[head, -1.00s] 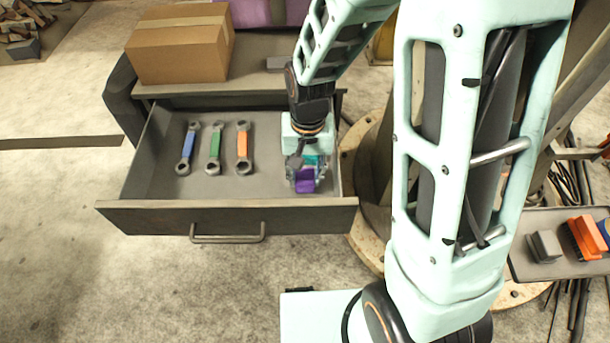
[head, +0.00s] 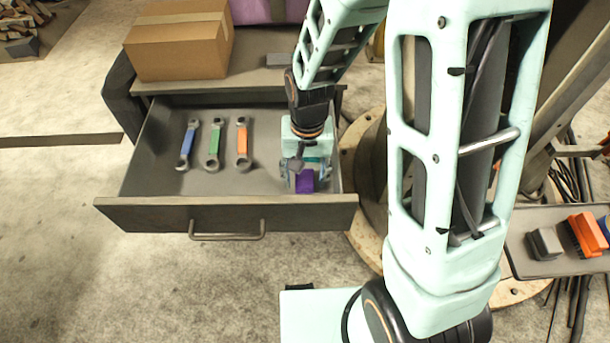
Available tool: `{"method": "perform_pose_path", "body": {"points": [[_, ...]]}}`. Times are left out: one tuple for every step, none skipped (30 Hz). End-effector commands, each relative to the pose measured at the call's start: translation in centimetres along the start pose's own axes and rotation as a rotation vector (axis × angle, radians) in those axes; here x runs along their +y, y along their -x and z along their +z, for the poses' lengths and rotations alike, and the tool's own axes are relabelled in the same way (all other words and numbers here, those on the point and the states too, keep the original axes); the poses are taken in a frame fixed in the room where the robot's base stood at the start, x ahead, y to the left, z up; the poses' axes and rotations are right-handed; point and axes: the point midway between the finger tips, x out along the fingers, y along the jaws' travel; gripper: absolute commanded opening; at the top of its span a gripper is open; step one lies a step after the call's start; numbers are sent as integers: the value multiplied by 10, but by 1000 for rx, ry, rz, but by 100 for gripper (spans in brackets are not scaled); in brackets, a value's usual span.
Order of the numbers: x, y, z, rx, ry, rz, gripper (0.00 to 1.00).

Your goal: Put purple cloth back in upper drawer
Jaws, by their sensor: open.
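The upper drawer (head: 227,214) is pulled out, with its bar handle on the front. The purple cloth (head: 305,182) is at the drawer's right end, near the front wall. My gripper (head: 304,184) is down inside the drawer, its open fingers on either side of the cloth. A teal item (head: 314,161) shows just behind the cloth, partly hidden by my gripper. I cannot tell whether the cloth rests fully on the drawer floor.
Blue (head: 187,143), green (head: 214,144) and orange (head: 242,145) wrenches lie in the drawer's left and middle. A cardboard box (head: 180,45) stands on the cabinet top.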

Motion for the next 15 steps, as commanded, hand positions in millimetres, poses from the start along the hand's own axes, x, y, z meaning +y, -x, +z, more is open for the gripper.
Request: {"method": "perform_pose_path", "body": {"points": [[0,3,0,0,0,0,50],[0,5,0,0,0,0,50],[0,8,-1,2,0,-1,50],[0,11,-1,2,0,-1,50],[0,16,-1,4,0,-1,50],[-1,22,-2,5,0,-2,50],[0,28,-2,5,0,-1,50],[-1,34,-2,6,0,-2,50],[-1,42,-2,6,0,-2,50],[-1,50,-2,7,0,-2,50],[-1,56,-2,7,0,-2,50],[-1,64,-2,6,1,-2,50],[-1,70,-1,6,1,-2,50],[-1,77,-2,6,1,-2,50],[-1,85,-2,5,1,-2,50]]}}
